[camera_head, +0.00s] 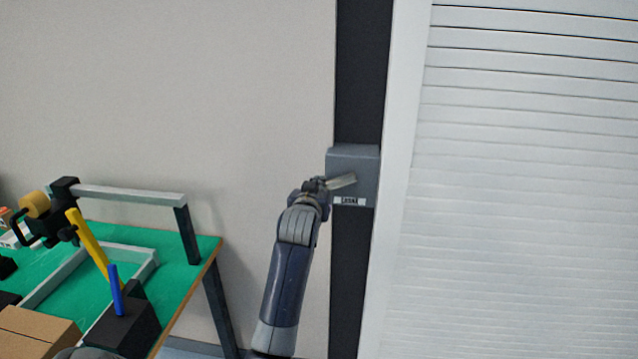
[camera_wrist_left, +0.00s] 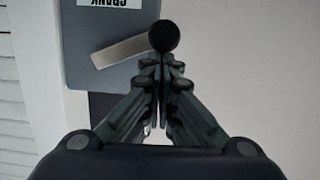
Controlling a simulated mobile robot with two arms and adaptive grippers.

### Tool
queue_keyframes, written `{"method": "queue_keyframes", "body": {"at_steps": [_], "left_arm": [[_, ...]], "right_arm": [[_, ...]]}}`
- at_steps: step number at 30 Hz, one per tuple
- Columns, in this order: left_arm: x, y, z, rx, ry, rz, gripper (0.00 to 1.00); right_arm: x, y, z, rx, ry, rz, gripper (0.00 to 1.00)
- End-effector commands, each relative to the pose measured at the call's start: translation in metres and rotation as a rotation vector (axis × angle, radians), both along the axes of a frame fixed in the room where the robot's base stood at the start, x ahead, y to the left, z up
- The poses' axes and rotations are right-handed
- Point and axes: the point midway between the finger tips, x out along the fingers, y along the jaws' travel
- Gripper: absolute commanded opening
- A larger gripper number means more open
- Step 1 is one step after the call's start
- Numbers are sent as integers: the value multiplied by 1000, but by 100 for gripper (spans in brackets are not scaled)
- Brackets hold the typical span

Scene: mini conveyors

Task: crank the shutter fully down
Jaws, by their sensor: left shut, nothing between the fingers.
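The shutter (camera_head: 530,200) is a white slatted panel filling the right of the head view; its bottom edge is out of view. The grey crank box (camera_head: 365,165) with a "CRANK" label is on a dark post left of it, and shows upside down in the left wrist view (camera_wrist_left: 90,50). A pale crank arm (camera_head: 343,181) crosses its face, ending at a dark round knob (camera_wrist_left: 164,37). My left gripper (camera_head: 322,185) is at the knob end. Its fingers (camera_wrist_left: 160,75) are shut and empty, with the knob just past the tips; contact is unclear. My right gripper is not in view.
A table with a green top (camera_head: 195,270) stands at lower left, holding a grey frame, a yellow lever (camera_head: 88,245), a black block with a blue handle (camera_head: 116,290) and a cardboard box (camera_head: 35,335). The wall between table and post is bare.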

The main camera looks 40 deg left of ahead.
Motion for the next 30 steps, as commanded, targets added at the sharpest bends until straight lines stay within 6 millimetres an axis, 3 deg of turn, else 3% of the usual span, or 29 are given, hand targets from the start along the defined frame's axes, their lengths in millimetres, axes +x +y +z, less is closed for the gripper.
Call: {"method": "queue_keyframes", "body": {"at_steps": [22, 30], "left_arm": [[0, 0, -4, -42, -22, -1, 0], [6, 3, 22, -41, -24, -2, 0]], "right_arm": [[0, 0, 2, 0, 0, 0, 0], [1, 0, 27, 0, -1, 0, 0]]}}
